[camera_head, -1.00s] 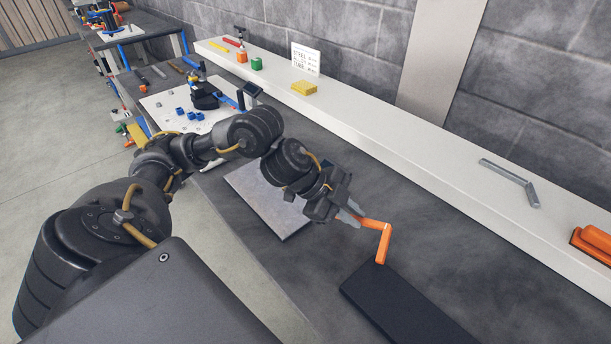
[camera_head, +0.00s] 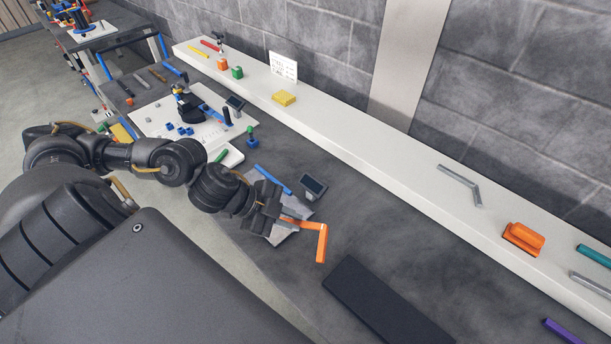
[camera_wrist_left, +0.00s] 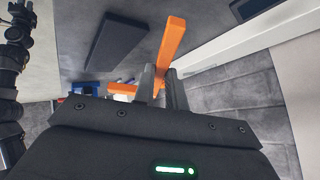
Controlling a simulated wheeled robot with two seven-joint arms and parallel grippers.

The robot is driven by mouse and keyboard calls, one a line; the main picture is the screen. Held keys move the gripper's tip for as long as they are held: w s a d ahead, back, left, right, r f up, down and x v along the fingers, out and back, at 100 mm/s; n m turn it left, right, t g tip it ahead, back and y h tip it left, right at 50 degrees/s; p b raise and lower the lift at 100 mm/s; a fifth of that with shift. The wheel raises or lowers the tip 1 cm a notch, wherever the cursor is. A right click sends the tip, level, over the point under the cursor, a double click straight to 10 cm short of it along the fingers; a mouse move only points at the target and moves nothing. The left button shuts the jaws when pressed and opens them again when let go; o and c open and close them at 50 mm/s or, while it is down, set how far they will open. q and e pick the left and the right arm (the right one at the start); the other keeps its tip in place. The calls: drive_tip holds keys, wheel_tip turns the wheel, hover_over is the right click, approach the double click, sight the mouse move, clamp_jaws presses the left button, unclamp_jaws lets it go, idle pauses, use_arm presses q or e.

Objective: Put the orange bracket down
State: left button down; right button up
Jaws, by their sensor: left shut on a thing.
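The orange bracket (camera_head: 321,243) is an L-shaped bar. My left gripper (camera_head: 283,221) is shut on one leg of it, and the other leg points down toward the front of the picture. In the left wrist view the bracket (camera_wrist_left: 174,42) sits between the two fingers (camera_wrist_left: 162,88), with one leg sticking out past them. My right gripper is not in view.
A dark flat pad (camera_head: 383,304) lies right of the bracket. A small dark display (camera_head: 313,186) and a blue bar (camera_head: 273,179) are behind the gripper. A white ledge (camera_head: 380,148) along the wall carries a grey bracket (camera_head: 462,184) and an orange block (camera_head: 523,238). Bench between pad and ledge is clear.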

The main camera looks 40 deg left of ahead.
use_arm(q)
drive_tip(key=w+d+f+b, duration=0.1)
drive_tip(key=w+f+b, duration=0.2)
drive_tip(key=w+b, duration=0.1)
drive_tip(key=w+d+f+b, duration=0.1)
drive_tip(key=w+f+b, duration=0.1)
drive_tip(key=w+b, duration=0.2)
drive_tip(key=w+d+f+b, duration=0.2)
drive_tip(key=w+f+b, duration=0.1)
drive_tip(key=w+b, duration=0.1)
drive_tip(key=shift+w+d+f, duration=0.1)
drive_tip(key=shift+f, duration=0.25)
drive_tip(key=shift+w+d+f, duration=0.2)
drive_tip(key=shift+w+f, duration=0.25)
drive_tip(key=shift+f, duration=0.1)
wheel_tip(320, 180, down, 3)
drive_tip(key=shift+w+f+b, duration=0.1)
drive_tip(key=shift+f+b, duration=0.05)
drive_tip(key=shift+b, duration=0.15)
